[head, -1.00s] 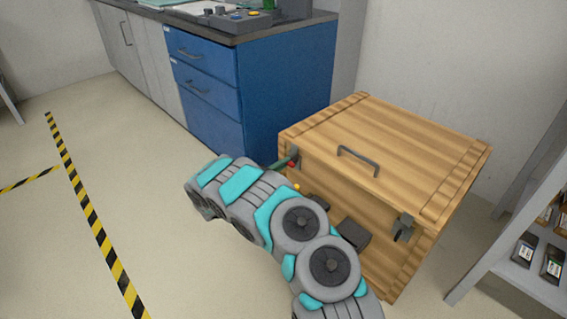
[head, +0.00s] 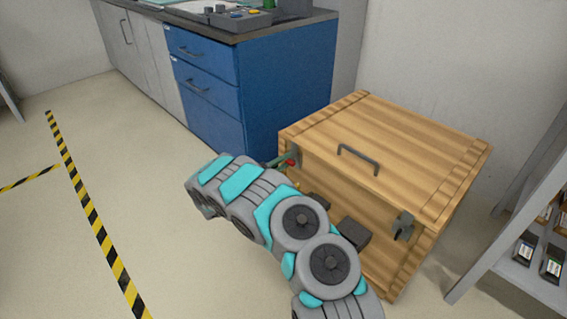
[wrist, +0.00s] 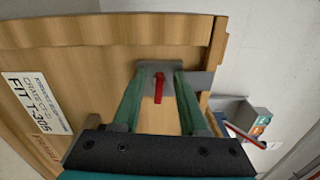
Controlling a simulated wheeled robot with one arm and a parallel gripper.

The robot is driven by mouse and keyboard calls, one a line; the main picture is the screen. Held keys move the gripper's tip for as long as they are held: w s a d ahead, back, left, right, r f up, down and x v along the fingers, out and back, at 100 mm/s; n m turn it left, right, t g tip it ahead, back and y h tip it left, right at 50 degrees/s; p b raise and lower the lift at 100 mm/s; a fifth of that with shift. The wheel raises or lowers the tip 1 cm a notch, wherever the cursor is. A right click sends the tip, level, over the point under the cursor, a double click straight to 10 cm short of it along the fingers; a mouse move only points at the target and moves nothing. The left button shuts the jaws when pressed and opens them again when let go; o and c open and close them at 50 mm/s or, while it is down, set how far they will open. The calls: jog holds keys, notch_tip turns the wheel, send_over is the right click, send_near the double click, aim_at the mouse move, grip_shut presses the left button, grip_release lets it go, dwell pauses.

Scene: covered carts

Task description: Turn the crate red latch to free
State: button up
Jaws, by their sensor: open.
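The wooden crate (head: 425,150) stands on the floor with its lid down. Its red latch (head: 291,162) is at the front face's upper left, partly screened by my arm. In the wrist view the red latch (wrist: 158,88) is a short lever on a grey plate (wrist: 150,72), lying roughly along my fingers. My gripper (wrist: 161,80) is open, with one green finger on each side of the red lever. I cannot tell whether either finger touches it. In the head view, one green finger shows just left of the latch.
A grey latch (head: 404,227) sits at the crate's front right, and a grey handle (head: 358,159) is on the lid. A blue drawer cabinet (head: 235,95) stands behind left, a shelf (head: 520,235) at right. The floor at left is clear.

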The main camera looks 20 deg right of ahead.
jog(key=v, duration=0.8)
dwell(0.4)
